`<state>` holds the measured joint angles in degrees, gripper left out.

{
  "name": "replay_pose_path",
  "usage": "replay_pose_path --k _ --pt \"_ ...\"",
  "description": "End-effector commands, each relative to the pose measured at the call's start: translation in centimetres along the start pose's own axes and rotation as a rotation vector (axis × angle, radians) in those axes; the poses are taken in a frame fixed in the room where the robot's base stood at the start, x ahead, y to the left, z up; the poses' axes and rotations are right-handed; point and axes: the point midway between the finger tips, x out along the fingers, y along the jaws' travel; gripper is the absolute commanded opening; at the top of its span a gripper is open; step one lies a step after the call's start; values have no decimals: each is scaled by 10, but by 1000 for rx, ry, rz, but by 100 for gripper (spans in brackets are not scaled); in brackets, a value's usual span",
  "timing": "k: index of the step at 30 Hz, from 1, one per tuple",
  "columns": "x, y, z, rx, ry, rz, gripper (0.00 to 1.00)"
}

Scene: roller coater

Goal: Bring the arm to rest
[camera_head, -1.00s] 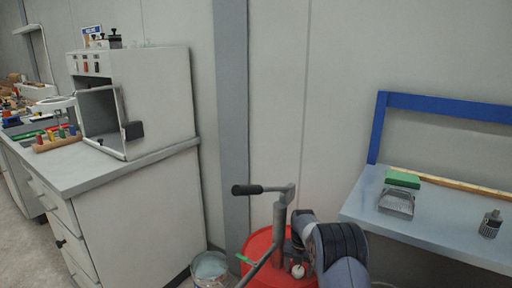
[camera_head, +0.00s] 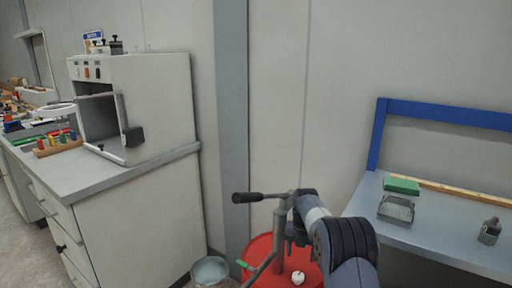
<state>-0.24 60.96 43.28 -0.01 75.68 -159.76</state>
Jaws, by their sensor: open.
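My arm (camera_head: 345,240) rises from the bottom edge, right of centre, and bends at its top beside the grey post of a crank (camera_head: 281,225). My gripper (camera_head: 296,238) hangs down from that bend, small and partly hidden by the arm and post. It is open, and I see nothing held in it. It is above the red drum (camera_head: 258,247); whether it touches the post cannot be told. The crank's black handle (camera_head: 247,198) points left.
A white cabinet (camera_head: 140,215) with an open-fronted box (camera_head: 160,105) stands left. A bucket (camera_head: 210,270) sits on the floor by the drum. A blue-framed bench (camera_head: 440,245) on the right carries a green block (camera_head: 402,186) and a wire-mesh tray (camera_head: 396,209). The wall behind is bare.

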Motion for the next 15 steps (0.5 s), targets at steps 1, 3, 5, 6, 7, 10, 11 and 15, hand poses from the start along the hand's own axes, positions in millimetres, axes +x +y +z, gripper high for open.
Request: replay_pose_path --k 1,3,5,6,7,10,11,15 --pt "-13 0 0 0 -2 1 61" --pt "12 0 -1 0 6 -2 61" --pt "24 0 -1 0 6 -2 61" --pt "32 0 -1 0 5 -2 61" --pt "39 0 -1 0 6 -2 61" --pt "58 0 -1 0 5 -2 61" --pt "64 0 -1 0 4 -2 61" --pt "93 -1 -1 1 5 -2 61"
